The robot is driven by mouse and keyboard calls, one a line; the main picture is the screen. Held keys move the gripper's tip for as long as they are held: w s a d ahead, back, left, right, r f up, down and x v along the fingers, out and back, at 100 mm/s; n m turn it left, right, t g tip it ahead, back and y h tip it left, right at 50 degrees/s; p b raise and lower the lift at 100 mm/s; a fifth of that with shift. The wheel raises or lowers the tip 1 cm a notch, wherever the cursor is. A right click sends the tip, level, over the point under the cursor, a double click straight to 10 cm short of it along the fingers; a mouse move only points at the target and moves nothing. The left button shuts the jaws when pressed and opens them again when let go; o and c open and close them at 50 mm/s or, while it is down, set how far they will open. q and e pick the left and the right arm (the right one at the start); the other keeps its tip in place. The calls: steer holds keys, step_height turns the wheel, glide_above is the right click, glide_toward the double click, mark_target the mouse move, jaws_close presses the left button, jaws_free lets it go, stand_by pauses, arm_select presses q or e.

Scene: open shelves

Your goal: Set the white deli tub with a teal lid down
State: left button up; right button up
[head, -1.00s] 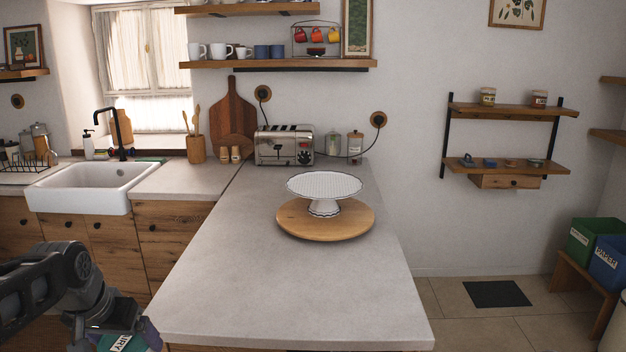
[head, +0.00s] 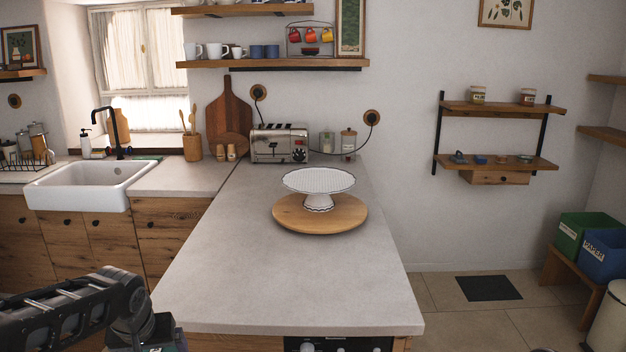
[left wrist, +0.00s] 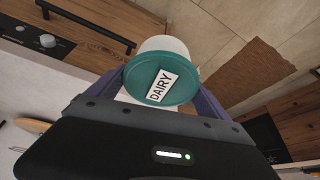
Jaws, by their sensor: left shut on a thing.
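The grey counter (head: 270,285) lies to the right of this arm. My right gripper is not in view.
A white cake stand (head: 319,183) stands on a round wooden board (head: 345,219) on the counter. A toaster (head: 280,144) is at the back. The front of the counter is clear. An oven front (head: 338,345) shows below its edge.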

arm_select(q)
steer(key=d+f+m, duration=0.1)
steer(key=d+f, duration=0.2)
steer(key=d, duration=0.3)
steer(key=d+f+m+h, duration=0.1)
steer(key=d+f+m, duration=0.1)
steer(key=d+f, duration=0.2)
steer(key=d, duration=0.3)
steer(key=shift+s+d+f, duration=0.15)
steer(key=shift+d+f, duration=0.05)
steer(key=shift+f, duration=0.1)
